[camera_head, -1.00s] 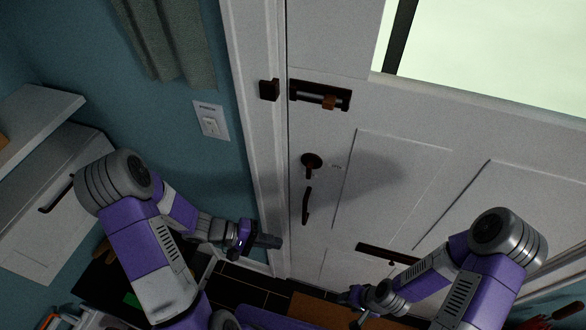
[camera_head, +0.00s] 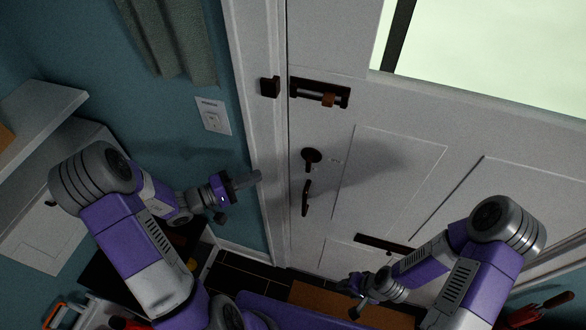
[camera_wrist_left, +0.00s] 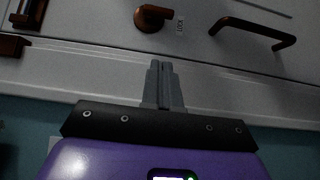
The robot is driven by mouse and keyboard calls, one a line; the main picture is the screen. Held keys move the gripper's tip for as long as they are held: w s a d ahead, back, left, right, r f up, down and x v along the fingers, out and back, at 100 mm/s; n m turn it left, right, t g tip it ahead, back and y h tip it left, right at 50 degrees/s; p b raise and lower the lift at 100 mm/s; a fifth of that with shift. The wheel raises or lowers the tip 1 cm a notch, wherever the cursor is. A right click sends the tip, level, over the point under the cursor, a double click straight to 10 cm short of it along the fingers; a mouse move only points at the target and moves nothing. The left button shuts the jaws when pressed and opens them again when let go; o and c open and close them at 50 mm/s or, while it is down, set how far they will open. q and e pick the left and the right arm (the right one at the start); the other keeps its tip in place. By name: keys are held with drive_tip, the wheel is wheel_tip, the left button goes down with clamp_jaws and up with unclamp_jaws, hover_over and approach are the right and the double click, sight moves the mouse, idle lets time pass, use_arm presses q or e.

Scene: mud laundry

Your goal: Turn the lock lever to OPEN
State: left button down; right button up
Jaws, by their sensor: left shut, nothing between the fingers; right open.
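The lock lever (camera_head: 311,158) is a dark bronze round knob with a short lever, on the white door (camera_head: 390,190) above the door's pull handle. In the left wrist view the lever (camera_wrist_left: 153,17) is copper brown, with the word LOCK printed beside it. My left gripper (camera_head: 247,180) is shut and empty, left of the lever and apart from it, in front of the door frame. In the left wrist view its closed fingers (camera_wrist_left: 162,82) point toward the door. My right gripper (camera_head: 357,292) is open and empty, low in front of the door.
A pull handle (camera_head: 306,198) sits just below the lever. A slide bolt (camera_head: 320,93) is above it, with its keeper (camera_head: 269,87) on the frame. A mail slot (camera_head: 385,244) is lower right. A shelf (camera_head: 40,115) stands left.

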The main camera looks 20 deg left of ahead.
sight(309, 164)
use_arm(q)
drive_tip(key=s+d+p+x, duration=0.2)
drive_tip(key=x, duration=0.9)
drive_tip(key=shift+d+f+n+b, duration=0.1)
drive_tip(key=shift+f+n+b, duration=0.15)
drive_tip(key=shift+b, duration=0.35)
